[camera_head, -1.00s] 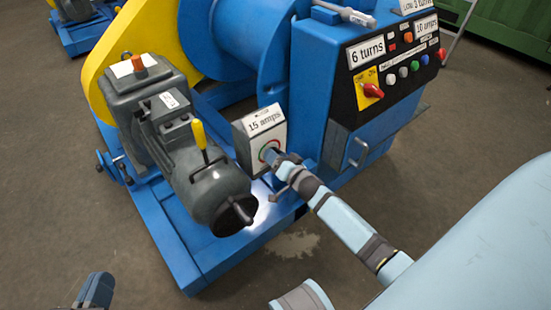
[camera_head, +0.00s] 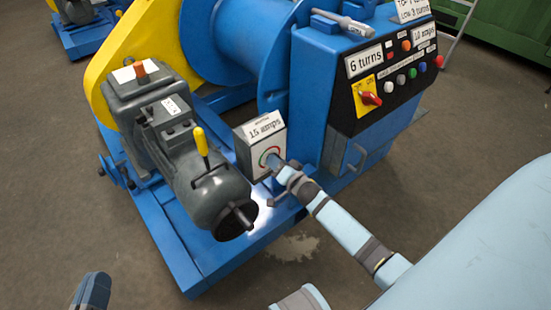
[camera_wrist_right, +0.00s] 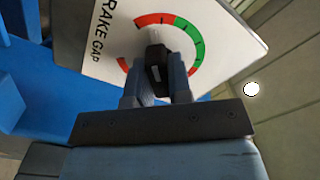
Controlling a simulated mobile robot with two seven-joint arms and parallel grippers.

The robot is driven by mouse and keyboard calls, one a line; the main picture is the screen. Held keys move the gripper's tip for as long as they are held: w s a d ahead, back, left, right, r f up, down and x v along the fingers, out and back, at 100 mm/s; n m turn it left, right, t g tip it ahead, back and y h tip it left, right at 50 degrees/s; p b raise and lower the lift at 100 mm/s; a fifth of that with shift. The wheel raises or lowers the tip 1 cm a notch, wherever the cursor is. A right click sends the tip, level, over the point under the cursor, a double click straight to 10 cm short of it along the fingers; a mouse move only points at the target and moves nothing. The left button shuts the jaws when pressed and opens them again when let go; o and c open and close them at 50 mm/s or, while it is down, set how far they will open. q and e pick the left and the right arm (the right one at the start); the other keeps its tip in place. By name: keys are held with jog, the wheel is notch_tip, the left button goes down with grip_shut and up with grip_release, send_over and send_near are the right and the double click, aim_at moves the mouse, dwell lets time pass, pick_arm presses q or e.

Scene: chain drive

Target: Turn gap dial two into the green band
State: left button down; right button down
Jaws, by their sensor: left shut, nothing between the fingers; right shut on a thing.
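The gap dial (camera_wrist_right: 112,48) fills the upper middle of the right wrist view, a white plate with "RAKE GAP" readable and a ring of red and green arcs. Its number is not visible. My right gripper (camera_wrist_right: 160,85) is shut on the dial's black knob (camera_wrist_right: 156,66). The knob's pale pointer aims at the upper red arc, close to where the green band (camera_wrist_right: 188,35) starts. In the head view the dial (camera_head: 264,158) is on a small grey box, with my right gripper (camera_head: 276,163) at it. My left gripper (camera_head: 92,290) is shut and empty at the lower left, partly cut off.
A grey motor (camera_head: 215,195) with a yellow lever (camera_head: 200,142) stands just left of the dial box. The blue control cabinet (camera_head: 318,85) with a red switch (camera_head: 371,98) and several buttons rises to the right. Floor in front is clear.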

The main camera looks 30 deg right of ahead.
jog(key=m+p, duration=0.1)
jog(key=p, duration=0.1)
jog(key=m+p, duration=0.2)
jog(key=shift+r+m, duration=0.25)
jog(key=shift+m, duration=0.05)
jog(key=shift+m+p, duration=0.4)
jog(key=shift+p, duration=0.05)
jog(key=shift+f+m+p, duration=0.15)
jog(key=shift+m+p, duration=0.35)
jog(key=shift+m, duration=0.4)
jog(key=m, duration=0.2)
jog(key=shift+f+m, duration=0.1)
jog(key=shift+m, duration=0.3)
jog(key=shift+f+m, duration=0.1)
jog(key=shift+m, duration=2.2)
pick_arm(q)
jog(key=shift+a+r+n+t+y+b, duration=0.1)
jog(key=shift+a+r+t+y, duration=0.2)
jog(key=shift+r, duration=0.55)
jog(key=shift+a+r+n+t+h+b, duration=0.15)
jog(key=shift+r+t, duration=0.2)
jog(key=shift+r, duration=0.5)
jog(key=shift+a+r+n+t+y+b, duration=0.15)
jog(key=shift+r+t+y, duration=0.15)
jog(key=shift+r, duration=0.55)
pick_arm(e)
jog(key=shift+m, duration=0.4)
